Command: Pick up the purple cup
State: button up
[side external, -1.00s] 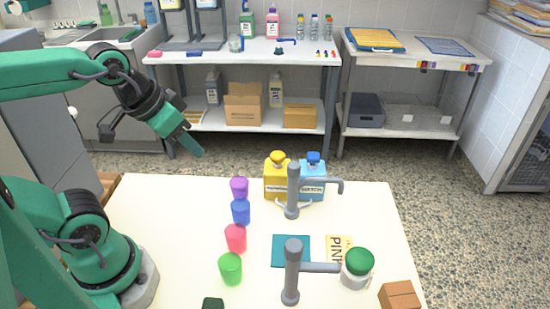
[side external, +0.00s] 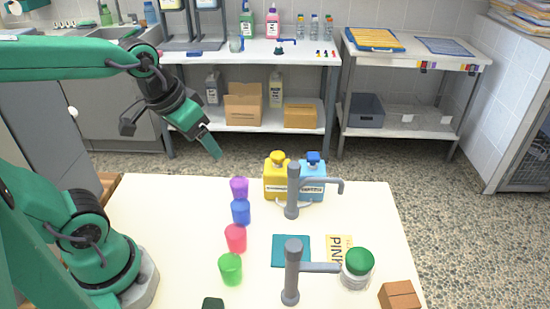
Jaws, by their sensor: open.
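The purple cup (side external: 239,188) stands on the cream table at the far end of a row of cups. Directly in front of it is a blue cup (side external: 241,212), then a pink-red cup (side external: 236,239) and a green cup (side external: 230,269). My gripper (side external: 212,150) is in the air above and slightly left of the purple cup, pointing down to the right. It is open and empty, apart from the cup. One jaw is largely hidden behind the other in this view.
Right of the purple cup stand a yellow bottle (side external: 277,178) and a blue bottle (side external: 312,178). Two grey posts with arms (side external: 292,192) (side external: 292,270) rise from the table. A teal square (side external: 291,251), a green-lidded jar (side external: 357,268) and a brown box (side external: 399,296) lie further right.

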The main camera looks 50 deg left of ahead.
jog(key=w+a+f+n+g, duration=0.2)
jog(key=w+f, duration=0.3)
jog(key=w, duration=0.1)
jog(key=n+g, duration=0.2)
jog(key=g, duration=0.1)
send_near(240, 187)
jog(key=shift+s+d+f, duration=0.3)
jog(key=shift+s+d, duration=0.4)
jog(key=shift+f, duration=0.1)
jog(key=shift+f, duration=1.2)
jog(key=shift+d+f, duration=0.1)
jog(key=shift+f, duration=2.5)
